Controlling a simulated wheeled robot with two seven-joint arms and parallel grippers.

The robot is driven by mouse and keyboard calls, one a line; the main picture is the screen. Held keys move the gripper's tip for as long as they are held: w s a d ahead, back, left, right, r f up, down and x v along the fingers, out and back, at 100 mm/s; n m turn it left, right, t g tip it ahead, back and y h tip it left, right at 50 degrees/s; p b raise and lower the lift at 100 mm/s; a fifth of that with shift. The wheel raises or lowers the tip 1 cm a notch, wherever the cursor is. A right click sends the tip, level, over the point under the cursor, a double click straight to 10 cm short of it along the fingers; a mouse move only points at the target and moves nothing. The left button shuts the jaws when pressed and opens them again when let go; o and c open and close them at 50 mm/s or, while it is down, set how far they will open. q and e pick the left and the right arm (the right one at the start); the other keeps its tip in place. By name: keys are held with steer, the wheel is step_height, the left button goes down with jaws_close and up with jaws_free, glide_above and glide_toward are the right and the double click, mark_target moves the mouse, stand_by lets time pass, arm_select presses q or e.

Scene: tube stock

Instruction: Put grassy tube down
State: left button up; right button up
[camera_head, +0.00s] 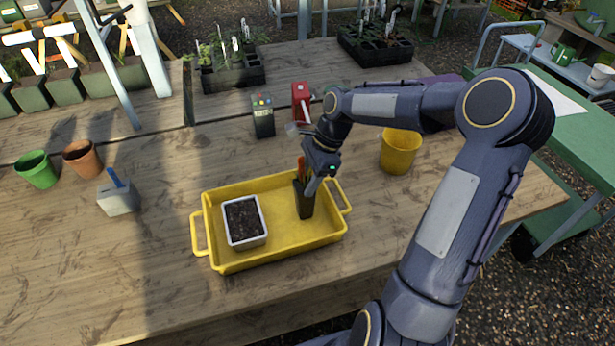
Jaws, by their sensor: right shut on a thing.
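A dark, narrow, square tube (303,201) stands about upright at the right end of the yellow tray (286,259). I take it to be the grassy tube, though I cannot make out grass on it. My right gripper (310,182) is at the tube's top and shut on it. Part of the tube's top is hidden by the gripper, and something orange shows beside it. I cannot tell if the tube's base touches the tray floor. My left gripper is not in view.
A white pot of dark soil (244,219) sits in the tray's left half. A yellow pot (400,151) stands right of the tray. A grey block with a blue handle (118,197), a green pot (37,169) and a terracotta pot (82,158) stand left. The tray's middle is clear.

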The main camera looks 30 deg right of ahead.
steer(key=o, duration=1.4)
steer(key=shift+f, duration=0.1)
steer(key=w+v, duration=0.1)
steer(key=v, duration=1.1)
steer(key=s+a+r+n+t+h, duration=0.2)
steer(key=s+a+r+n, duration=0.1)
steer(key=s+a+n, duration=0.55)
steer(key=s+a+f+n+t, duration=0.1)
steer(key=s+n, duration=0.2)
steer(key=s, duration=0.1)
steer(key=s+a+f+n+y, duration=0.1)
steer(key=s+a+f+n, duration=0.1)
steer(key=s+n, duration=0.2)
steer(key=s+a+f+n+t, duration=0.1)
steer(key=s+f+n, duration=0.1)
steer(key=s, duration=0.3)
steer(key=shift+s+a+f+n+t, duration=0.15)
steer(key=shift+s+a+n+t, duration=0.2)
steer(key=shift+n, duration=0.3)
